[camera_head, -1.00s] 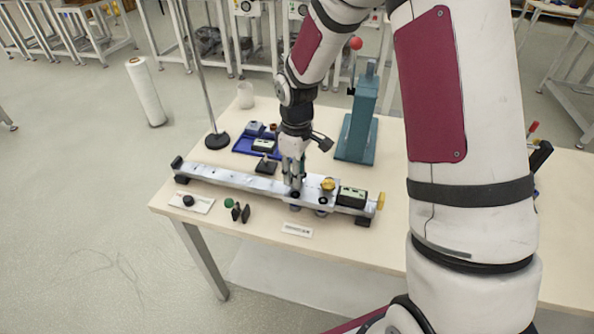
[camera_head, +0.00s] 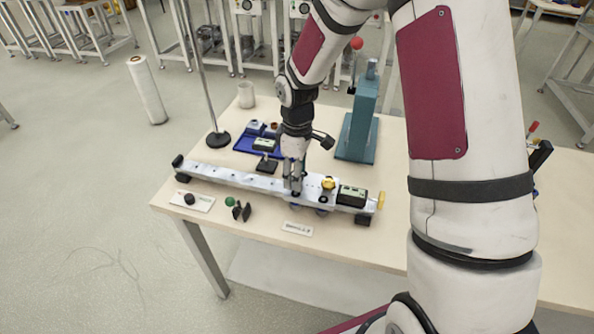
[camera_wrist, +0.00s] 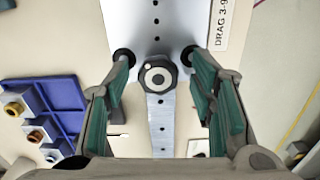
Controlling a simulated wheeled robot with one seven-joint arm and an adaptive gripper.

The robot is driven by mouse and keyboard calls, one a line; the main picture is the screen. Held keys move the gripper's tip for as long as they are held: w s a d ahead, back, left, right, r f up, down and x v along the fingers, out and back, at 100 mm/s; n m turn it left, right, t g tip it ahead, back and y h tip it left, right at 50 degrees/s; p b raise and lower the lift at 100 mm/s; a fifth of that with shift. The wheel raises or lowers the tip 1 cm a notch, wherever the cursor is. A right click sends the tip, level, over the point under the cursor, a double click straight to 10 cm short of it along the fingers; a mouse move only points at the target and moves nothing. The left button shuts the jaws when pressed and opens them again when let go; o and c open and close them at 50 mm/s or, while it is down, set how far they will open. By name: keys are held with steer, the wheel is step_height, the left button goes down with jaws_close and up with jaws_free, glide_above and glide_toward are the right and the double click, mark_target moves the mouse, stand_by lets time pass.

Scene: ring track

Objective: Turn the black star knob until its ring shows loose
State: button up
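The black star knob (camera_wrist: 157,75) is near the centre of the wrist view, on the pale metal carriage (camera_wrist: 177,27). Its top has a dark centre inside a pale grey-white ring. I cannot read a loose mark on it. My gripper (camera_wrist: 156,58) has its two green-padded fingers apart, one on each side of the knob, with visible gaps to it. In the head view my gripper (camera_head: 293,188) points down at the carriage on the long rail (camera_head: 230,178) and mostly hides the knob.
A yellow knob (camera_head: 328,184) and a dark green-black box (camera_head: 351,195) sit right of my gripper. A blue tray (camera_head: 243,145) lies behind the rail, and a teal press (camera_head: 358,130) stands behind right. A white plate with a black knob (camera_head: 189,198) lies in front left.

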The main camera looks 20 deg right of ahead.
steer(key=shift+r, duration=0.2)
step_height(320, 180, up, 12)
steer(key=shift+f, duration=0.15)
stand_by(0.4)
stand_by(0.3)
steer(key=s+r+m+t+h, duration=0.15)
steer(key=s+r+m, duration=0.35)
steer(key=s+r, duration=0.7)
steer(key=s+r+m+t, duration=0.1)
steer(key=s+m, duration=0.1)
steer(key=s, duration=0.4)
steer(key=s+r+m+t+y, duration=0.1)
steer(key=s+m+t, duration=0.1)
steer(key=s, duration=0.5)
steer(key=shift+s+r+m, duration=0.2)
steer(key=shift+m, duration=0.4)
